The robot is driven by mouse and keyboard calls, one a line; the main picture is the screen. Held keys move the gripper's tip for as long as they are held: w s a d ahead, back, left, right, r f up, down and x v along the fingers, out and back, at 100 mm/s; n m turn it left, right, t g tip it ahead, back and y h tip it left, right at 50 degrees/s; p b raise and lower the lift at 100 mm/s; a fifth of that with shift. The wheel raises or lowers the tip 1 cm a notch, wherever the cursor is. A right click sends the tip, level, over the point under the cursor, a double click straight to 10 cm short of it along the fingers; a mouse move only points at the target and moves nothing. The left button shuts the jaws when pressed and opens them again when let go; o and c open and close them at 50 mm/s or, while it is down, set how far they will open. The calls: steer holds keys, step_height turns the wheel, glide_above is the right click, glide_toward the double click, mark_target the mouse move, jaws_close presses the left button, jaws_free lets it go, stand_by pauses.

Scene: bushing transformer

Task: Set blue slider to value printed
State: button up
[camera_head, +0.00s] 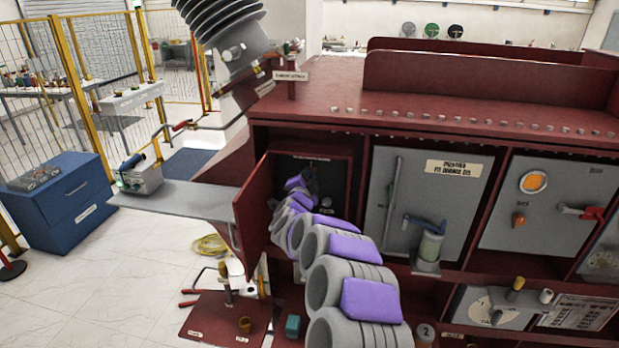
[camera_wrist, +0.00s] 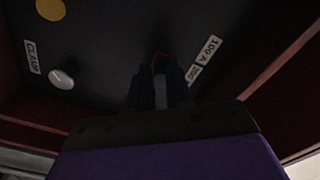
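My gripper (camera_head: 309,178) reaches into the dark compartment behind an open red door (camera_head: 256,212). In the wrist view, my gripper (camera_wrist: 161,72) has two dark fingers against a dark panel (camera_wrist: 105,55), with a narrow gap between them. A small orange-red part shows at the fingertips; whether they grip it cannot be told. A label reading "100 A" (camera_wrist: 213,48), with a smaller tag beside it, is right of the fingertips. No blue slider can be made out; the fingers and shadow may hide it.
The panel also has a white knob (camera_wrist: 62,79), a "CLAMP" label (camera_wrist: 33,57) and a yellow disc (camera_wrist: 51,9). Red compartment walls are close around my gripper. To the right is a grey panel (camera_head: 468,205) with a blue lever (camera_head: 428,224). A grey shelf (camera_head: 185,198) stands left.

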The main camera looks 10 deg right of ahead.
steer(key=o, duration=0.4)
steer(key=shift+s, duration=0.15)
steer(key=v, duration=1.7)
steer(key=shift+f, duration=0.1)
